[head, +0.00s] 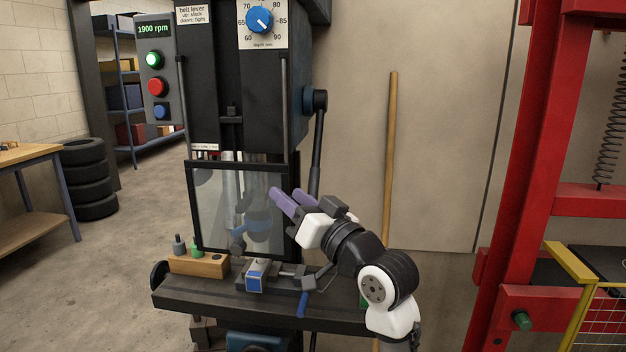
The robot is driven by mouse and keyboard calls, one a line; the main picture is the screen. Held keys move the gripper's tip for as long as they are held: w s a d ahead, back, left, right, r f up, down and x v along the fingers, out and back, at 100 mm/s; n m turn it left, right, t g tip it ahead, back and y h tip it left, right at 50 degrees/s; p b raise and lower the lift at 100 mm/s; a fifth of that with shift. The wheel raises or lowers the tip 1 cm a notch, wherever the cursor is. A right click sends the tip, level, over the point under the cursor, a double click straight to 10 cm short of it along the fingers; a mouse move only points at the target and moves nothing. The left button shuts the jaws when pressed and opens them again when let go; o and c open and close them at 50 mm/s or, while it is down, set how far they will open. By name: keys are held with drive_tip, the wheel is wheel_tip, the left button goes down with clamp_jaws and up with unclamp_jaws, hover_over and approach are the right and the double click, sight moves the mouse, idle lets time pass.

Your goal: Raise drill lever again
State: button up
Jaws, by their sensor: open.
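The drill press (235,100) stands in the middle of the head view. On its right side is a dark hub, and the black drill lever (318,150) hangs almost straight down from it. The lever's lower end is close to my gripper and partly hidden by it. My gripper (283,198) has purple fingers that point up and left, in front of the clear guard (225,205). It is open with nothing seen between the fingers. I cannot tell whether it touches the lever or the guard.
A vise (262,276) with a blue-ended handle sits on the drill table (180,296), beside a wooden block (198,264) holding small pieces. The panel (155,60) reads 1900 rpm with a green light. A wooden pole (390,150) and red frame (525,150) stand right.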

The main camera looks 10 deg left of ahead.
sight(317, 193)
drive_tip(key=d+f+m+g+h+p, duration=0.1)
drive_tip(key=d+f+m+g+h, duration=0.15)
drive_tip(key=d, duration=0.95)
drive_tip(key=shift+t, duration=0.45)
drive_tip(key=p+x, duration=0.1)
drive_tip(key=x, duration=0.3)
drive_tip(key=p+x, duration=0.1)
drive_tip(key=x, duration=0.3)
drive_tip(key=p+x, duration=0.2)
drive_tip(key=x, duration=0.3)
drive_tip(key=shift+w+r, duration=0.15)
drive_tip(key=shift+r, duration=0.2)
clamp_jaws()
